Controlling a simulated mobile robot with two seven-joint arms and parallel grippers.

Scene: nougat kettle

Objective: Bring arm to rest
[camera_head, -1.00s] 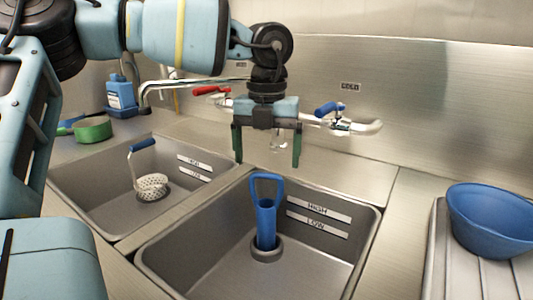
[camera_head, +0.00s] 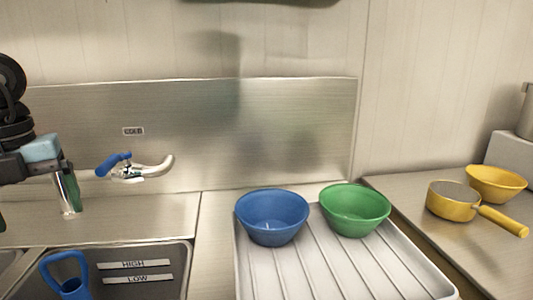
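My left gripper (camera_head: 35,214) is at the left edge of the head view, partly cut off. Its fingers are spread apart and I see nothing between them. It hangs above the counter behind the sink, to the left of the cold tap (camera_head: 128,168) with its blue lever. The sink (camera_head: 140,262) below has a blue looped-handle plug (camera_head: 65,272) in it, cut off by the lower frame edge. My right gripper is not in view.
A blue bowl (camera_head: 272,218) and a green bowl (camera_head: 355,210) stand on the ribbed drainboard (camera_head: 335,275). A yellow pan (camera_head: 453,202) and a yellow bowl (camera_head: 497,182) stand on the right counter (camera_head: 410,192). A steel backsplash (camera_head: 270,130) rises behind.

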